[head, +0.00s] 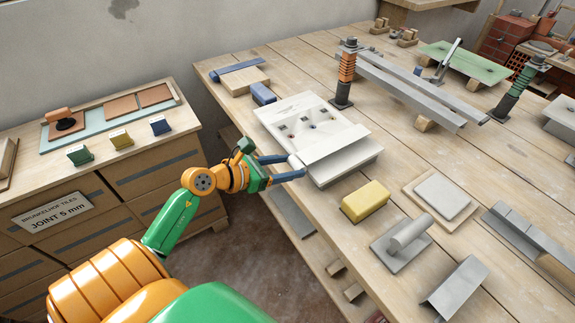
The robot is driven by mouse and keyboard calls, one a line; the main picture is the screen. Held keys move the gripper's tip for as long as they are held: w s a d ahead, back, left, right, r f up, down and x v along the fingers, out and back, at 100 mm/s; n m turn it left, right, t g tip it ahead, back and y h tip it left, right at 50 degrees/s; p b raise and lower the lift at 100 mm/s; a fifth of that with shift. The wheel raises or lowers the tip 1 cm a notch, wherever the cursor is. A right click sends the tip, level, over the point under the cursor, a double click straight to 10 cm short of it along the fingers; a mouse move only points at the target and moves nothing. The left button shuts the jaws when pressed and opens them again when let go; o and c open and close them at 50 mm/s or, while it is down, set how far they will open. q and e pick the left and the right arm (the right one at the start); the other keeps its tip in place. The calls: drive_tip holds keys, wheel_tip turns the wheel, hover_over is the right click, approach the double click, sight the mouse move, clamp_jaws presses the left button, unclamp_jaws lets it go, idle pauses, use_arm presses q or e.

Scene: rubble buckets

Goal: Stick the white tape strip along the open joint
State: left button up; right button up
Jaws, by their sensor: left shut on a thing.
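My left gripper (297,165) reaches in from the left over the near-left edge of the workbench. Its two blue fingers are shut on the left end of a white strip-like piece (337,145). This piece slants across the near part of a pale board (295,112) lying on the bench. The board has a few small dark spots on its upper face. I cannot tell whether the strip touches the board along its whole length. The open joint is not clearly visible; the strip may cover it. My right gripper is not in view.
A yellow block (365,202), a grey trowel-like float (401,243) and a grey angled piece (455,287) lie nearer on the bench. A blue block (263,94) is behind the board. Clamped metal rails (405,92) stand farther right. A drawer cabinet (95,185) stands left.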

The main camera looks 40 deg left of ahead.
use_arm(q)
wheel_tip(320, 180, down, 2)
drive_tip(key=shift+f+b, duration=0.25)
drive_tip(key=shift+b, duration=0.7)
drive_tip(key=o, duration=1.5)
drive_tip(key=shift+c, duration=0.2)
drive_tip(key=b+v, duration=0.1)
drive_tip(key=v, duration=0.6)
